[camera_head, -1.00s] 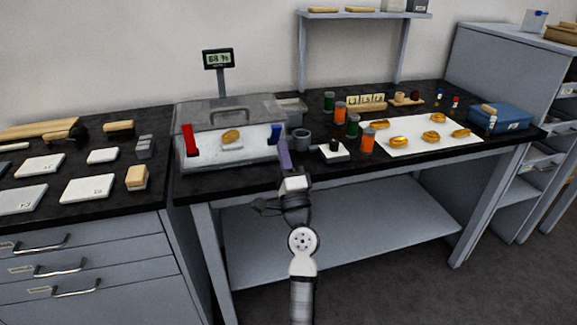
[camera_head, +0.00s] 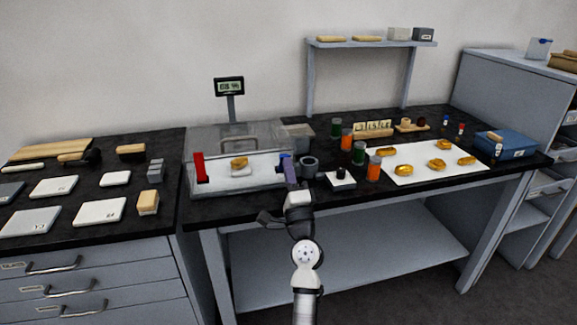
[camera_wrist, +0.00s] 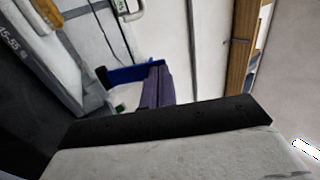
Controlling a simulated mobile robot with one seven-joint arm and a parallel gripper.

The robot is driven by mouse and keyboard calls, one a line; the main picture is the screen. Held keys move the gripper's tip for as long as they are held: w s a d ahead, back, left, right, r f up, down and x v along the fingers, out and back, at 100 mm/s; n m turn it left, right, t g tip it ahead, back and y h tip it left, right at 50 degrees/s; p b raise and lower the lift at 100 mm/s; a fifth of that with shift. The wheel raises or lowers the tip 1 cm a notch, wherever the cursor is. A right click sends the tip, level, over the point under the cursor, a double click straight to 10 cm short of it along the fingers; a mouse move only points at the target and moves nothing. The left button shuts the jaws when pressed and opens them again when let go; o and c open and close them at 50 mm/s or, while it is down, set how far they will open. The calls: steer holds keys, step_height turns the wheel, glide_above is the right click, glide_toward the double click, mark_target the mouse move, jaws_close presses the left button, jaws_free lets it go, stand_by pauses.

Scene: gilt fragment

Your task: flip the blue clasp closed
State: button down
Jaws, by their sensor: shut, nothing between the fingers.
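The blue clasp (camera_head: 281,160) is at the right end of the front of a clear-lidded case (camera_head: 215,186). In the wrist view the blue clasp (camera_wrist: 130,73) is a blue bar beside my fingertips. My gripper (camera_head: 289,170) has purple fingers pressed together and empty, right at the clasp and partly covering it. In the wrist view my gripper (camera_wrist: 158,85) is close against the clasp's end; I cannot tell whether they touch. A red clasp (camera_head: 200,168) stands upright at the case's left end. A gold piece (camera_head: 239,162) shows inside the case.
Orange and green jars (camera_head: 373,169) stand beyond. A white sheet (camera_head: 430,173) holds several gold pieces. A display (camera_head: 229,87) stands behind the case.

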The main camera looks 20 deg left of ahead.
mark_target(286, 155)
steer(key=shift+w+a+r+g+h+p, duration=0.2)
steer(key=shift+w+a+r+p, duration=0.3)
steer(key=shift+p, duration=0.6)
steer(key=shift+w+a+r+g+h+p, duration=0.1)
steer(key=shift+w+a+r+g+p, duration=0.1)
steer(key=shift+w+r+p, duration=0.5)
steer(key=shift+s+p, duration=0.2)
steer(key=shift+p, duration=0.2)
